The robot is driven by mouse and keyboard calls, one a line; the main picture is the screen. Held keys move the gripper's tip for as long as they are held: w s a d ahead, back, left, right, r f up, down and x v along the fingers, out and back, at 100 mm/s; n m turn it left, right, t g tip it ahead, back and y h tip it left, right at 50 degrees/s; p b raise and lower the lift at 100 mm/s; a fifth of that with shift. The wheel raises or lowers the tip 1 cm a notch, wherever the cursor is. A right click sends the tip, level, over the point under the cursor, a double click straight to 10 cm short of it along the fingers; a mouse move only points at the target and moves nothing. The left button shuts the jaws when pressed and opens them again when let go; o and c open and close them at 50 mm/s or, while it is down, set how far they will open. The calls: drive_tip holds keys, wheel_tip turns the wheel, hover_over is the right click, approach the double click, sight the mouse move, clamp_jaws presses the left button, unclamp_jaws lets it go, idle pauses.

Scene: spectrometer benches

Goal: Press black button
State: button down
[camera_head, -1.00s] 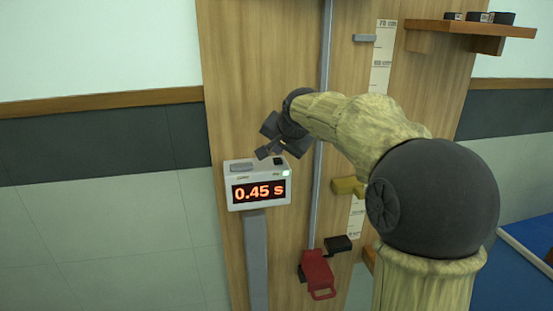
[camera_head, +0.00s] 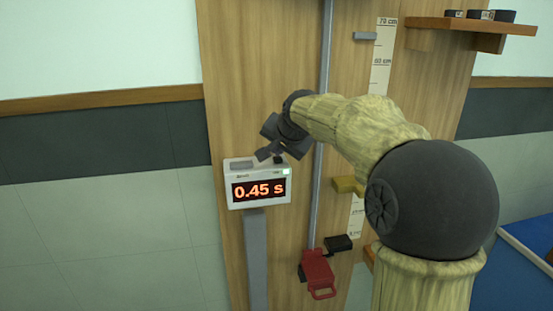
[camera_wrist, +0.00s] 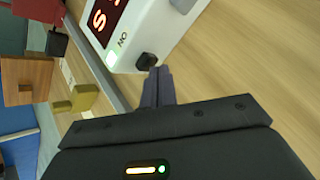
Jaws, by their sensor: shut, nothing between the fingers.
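The black button (camera_head: 279,160) is a small dark block on the top right of a white timer box (camera_head: 231,193) whose red display reads 0.45 s. In the wrist view the black button (camera_wrist: 147,61) stands at the box edge, near the green-lit ON mark. My gripper (camera_head: 266,154) is shut and empty just above the box, close to the left of the button. In the wrist view my fingertips (camera_wrist: 160,72) are right beside the button. I cannot tell whether they touch it.
A grey bar (camera_head: 242,165) lies on the box's top left. The box stands on a grey post (camera_head: 256,260) before a wooden board (camera_head: 225,60). A vertical metal rail (camera_head: 321,130), a yellow block (camera_head: 347,185) and a red holder (camera_head: 318,272) are to the right.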

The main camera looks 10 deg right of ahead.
sight(279, 159)
drive_tip(key=shift+f, duration=0.2)
idle(0.6)
drive_tip(key=shift+r, duration=0.15)
drive_tip(key=shift+r+p, duration=0.4)
drive_tip(key=shift+r, duration=0.15)
wheel_tip(279, 159, up, 6)
drive_tip(key=p, duration=0.5)
drive_tip(key=shift+f, duration=0.1)
